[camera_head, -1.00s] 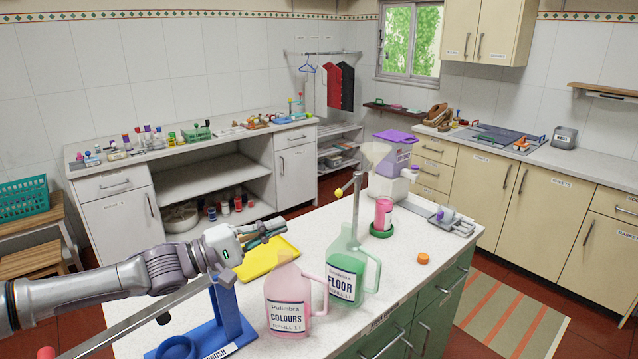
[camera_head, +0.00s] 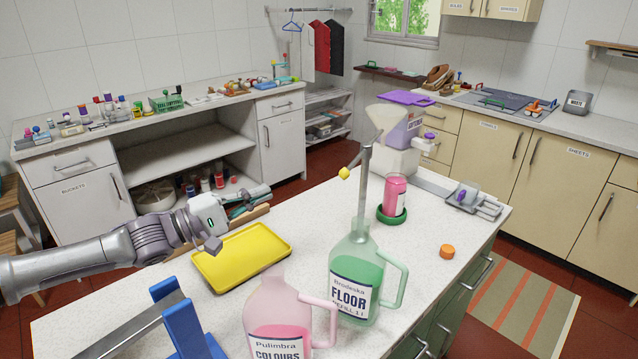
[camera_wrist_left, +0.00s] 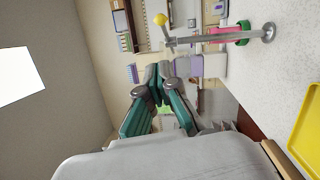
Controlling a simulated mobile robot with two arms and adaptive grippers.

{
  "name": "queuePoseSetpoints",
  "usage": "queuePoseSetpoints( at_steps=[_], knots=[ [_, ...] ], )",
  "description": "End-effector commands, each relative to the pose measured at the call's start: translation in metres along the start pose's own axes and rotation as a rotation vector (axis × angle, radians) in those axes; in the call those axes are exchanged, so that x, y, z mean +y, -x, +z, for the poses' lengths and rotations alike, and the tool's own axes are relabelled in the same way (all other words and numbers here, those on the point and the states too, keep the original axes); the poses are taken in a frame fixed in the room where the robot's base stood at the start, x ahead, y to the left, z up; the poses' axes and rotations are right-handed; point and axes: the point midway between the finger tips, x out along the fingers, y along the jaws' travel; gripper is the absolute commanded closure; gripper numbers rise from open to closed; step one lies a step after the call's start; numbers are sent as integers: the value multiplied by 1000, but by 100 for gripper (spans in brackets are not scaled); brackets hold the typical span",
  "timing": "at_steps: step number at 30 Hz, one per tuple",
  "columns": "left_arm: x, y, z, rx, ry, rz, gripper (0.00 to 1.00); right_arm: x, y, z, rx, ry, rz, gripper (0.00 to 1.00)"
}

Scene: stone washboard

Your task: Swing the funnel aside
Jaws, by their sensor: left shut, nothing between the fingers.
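The pale cone-shaped funnel (camera_head: 388,120) sits at the top of a grey upright post (camera_head: 363,190) on the counter. A short arm with a yellow knob (camera_head: 344,173) sticks out left from the post, below the funnel. The post's lower end is hidden behind the green FLOOR jug in the head view; the left wrist view shows its round base (camera_wrist_left: 268,32) and the yellow knob (camera_wrist_left: 160,18). My left gripper (camera_head: 266,192) is shut and empty, behind the yellow tray and left of the knob, apart from it. Its fingertips meet in the wrist view (camera_wrist_left: 155,82). My right gripper is not in view.
The FLOOR jug (camera_head: 357,275) and pink COLOURS jug (camera_head: 277,325) stand in front. The yellow tray (camera_head: 242,256) lies left. An orange cap (camera_head: 447,251) lies right.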

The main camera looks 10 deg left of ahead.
Motion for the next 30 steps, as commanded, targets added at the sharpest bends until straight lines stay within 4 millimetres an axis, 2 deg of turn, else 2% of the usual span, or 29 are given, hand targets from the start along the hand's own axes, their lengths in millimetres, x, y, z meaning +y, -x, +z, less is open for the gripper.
queuePoseSetpoints(
  at_steps=[1, 3, 8, 11, 22, 30],
  knots=[
    [-9, 1, -1, 0, 0, 0, 100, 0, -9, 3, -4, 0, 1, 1],
    [-14, 2, -2, 0, 0, 0, 100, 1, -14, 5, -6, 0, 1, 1],
    [-13, -7, -1, -2, 0, 1, 100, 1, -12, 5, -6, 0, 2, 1],
    [-11, -22, 0, -4, 1, 2, 100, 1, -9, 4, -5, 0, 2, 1],
    [-11, -100, 0, -3, 1, 1, 100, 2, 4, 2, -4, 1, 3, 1],
    [-12, -123, 23, -1, 3, 0, 100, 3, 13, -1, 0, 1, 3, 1]
  ],
)
